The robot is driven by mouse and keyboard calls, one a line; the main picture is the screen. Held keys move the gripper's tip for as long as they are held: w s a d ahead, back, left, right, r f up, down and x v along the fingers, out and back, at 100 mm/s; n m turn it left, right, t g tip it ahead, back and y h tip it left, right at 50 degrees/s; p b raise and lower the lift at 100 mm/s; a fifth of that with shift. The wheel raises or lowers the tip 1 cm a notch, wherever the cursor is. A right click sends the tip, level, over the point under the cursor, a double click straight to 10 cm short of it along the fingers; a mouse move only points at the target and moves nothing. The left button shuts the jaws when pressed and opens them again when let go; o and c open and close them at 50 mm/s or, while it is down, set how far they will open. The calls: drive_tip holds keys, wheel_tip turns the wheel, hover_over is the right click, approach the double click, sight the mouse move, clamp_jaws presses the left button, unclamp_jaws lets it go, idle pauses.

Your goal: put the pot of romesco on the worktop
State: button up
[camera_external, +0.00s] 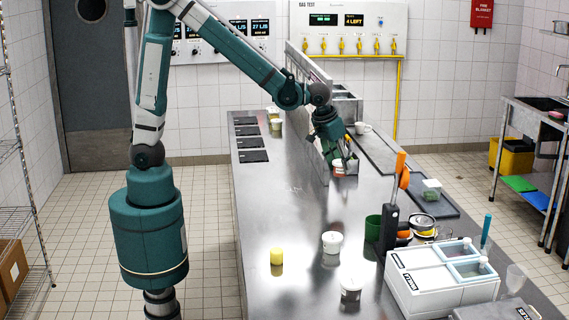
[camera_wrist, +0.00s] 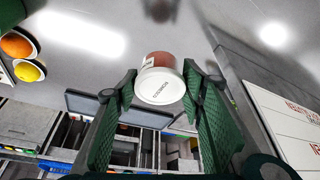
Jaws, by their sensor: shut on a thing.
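In the external view my gripper (camera_external: 335,154) is low over the middle of the steel worktop (camera_external: 300,205), beside the upright divider. The pot (camera_external: 339,168) shows there only as a small red and white patch, partly covered by the fingers. I cannot tell whether its base touches anything.
White-lidded pots (camera_external: 332,241) (camera_external: 351,289) and a yellow pot (camera_external: 277,256) stand on the near worktop. A green container (camera_external: 373,229) and white labelled box (camera_external: 440,280) stand at right. Dark trays (camera_external: 385,158) lie beyond the divider (camera_external: 316,130). The worktop's left-middle is clear.

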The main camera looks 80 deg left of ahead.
drive_tip(key=s+a+r+n+y, duration=0.2)
drive_tip(key=s+a+r+n, duration=0.25)
drive_tip(key=s+r, duration=0.2)
drive_tip(key=s+a+r+p, duration=0.1)
drive_tip(key=a+p, duration=0.1)
drive_tip(key=a, duration=0.4)
drive_tip(key=s+a+r+p, duration=0.2)
drive_tip(key=a, duration=0.4)
drive_tip(key=w+a+f+m+h+p, duration=0.1)
drive_tip(key=a+m+p, duration=0.1)
drive_tip(key=a, duration=1.5)
drive_tip(key=a+f+m+h+p, duration=0.1)
drive_tip(key=a+f+m+p, duration=0.15)
drive_tip(key=a, duration=1.55)
drive_tip(key=s+a+f+m+b, duration=0.1)
drive_tip(key=s+a+f, duration=0.1)
drive_tip(key=a, duration=1)
drive_tip(key=s+a+f+m+h+b, duration=0.1)
drive_tip(key=a+f, duration=0.3)
drive_tip(key=a, duration=0.9)
drive_tip(key=shift+s+m+t, duration=0.4)
drive_tip(key=shift+s+m, duration=0.25)
drive_tip(key=shift+m, duration=0.15)
drive_tip(key=shift+f, duration=0.1)
drive_tip(key=shift+f, duration=3.1)
